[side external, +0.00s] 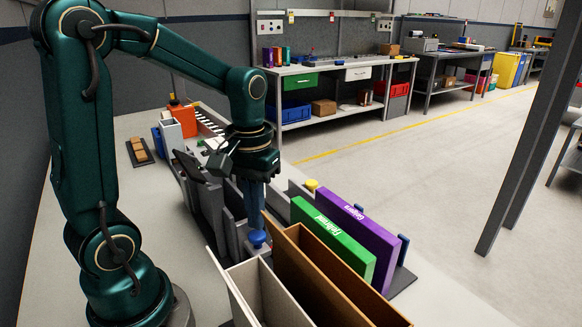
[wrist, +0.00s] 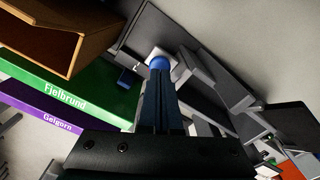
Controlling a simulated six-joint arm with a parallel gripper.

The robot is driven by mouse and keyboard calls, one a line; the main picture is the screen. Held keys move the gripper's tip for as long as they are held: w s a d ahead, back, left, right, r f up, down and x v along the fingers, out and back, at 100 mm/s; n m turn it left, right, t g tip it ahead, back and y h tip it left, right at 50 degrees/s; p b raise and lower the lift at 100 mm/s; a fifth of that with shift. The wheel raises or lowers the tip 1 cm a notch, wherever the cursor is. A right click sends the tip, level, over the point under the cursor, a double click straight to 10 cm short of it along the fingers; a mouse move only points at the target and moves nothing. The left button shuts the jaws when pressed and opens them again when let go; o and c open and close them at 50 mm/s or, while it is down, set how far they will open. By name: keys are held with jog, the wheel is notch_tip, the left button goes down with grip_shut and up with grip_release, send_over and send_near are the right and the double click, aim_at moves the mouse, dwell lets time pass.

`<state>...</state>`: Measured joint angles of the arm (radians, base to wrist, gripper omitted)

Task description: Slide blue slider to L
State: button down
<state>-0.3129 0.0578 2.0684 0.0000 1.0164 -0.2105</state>
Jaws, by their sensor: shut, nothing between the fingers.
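In the wrist view my fingers (wrist: 160,78) overlap the knob's near side. The knob is not between them; I cannot tell whether they touch it.
A brown wooden box (side external: 330,276) and a pale box (side external: 262,292) stand close in front. Green (side external: 333,243) and purple (side external: 357,229) binders stand to the right. Grey panels (side external: 211,203) crowd the left. A yellow knob (side external: 311,184) sits behind.

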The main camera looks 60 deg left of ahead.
jog(key=shift+f, duration=0.75)
jog(key=shift+d, duration=1)
dwell(0.3)
jog(key=shift+r, duration=0.1)
jog(key=shift+r, duration=2.95)
send_over(263, 253)
jog(key=shift+f, duration=3)
jog(key=shift+r, duration=0.1)
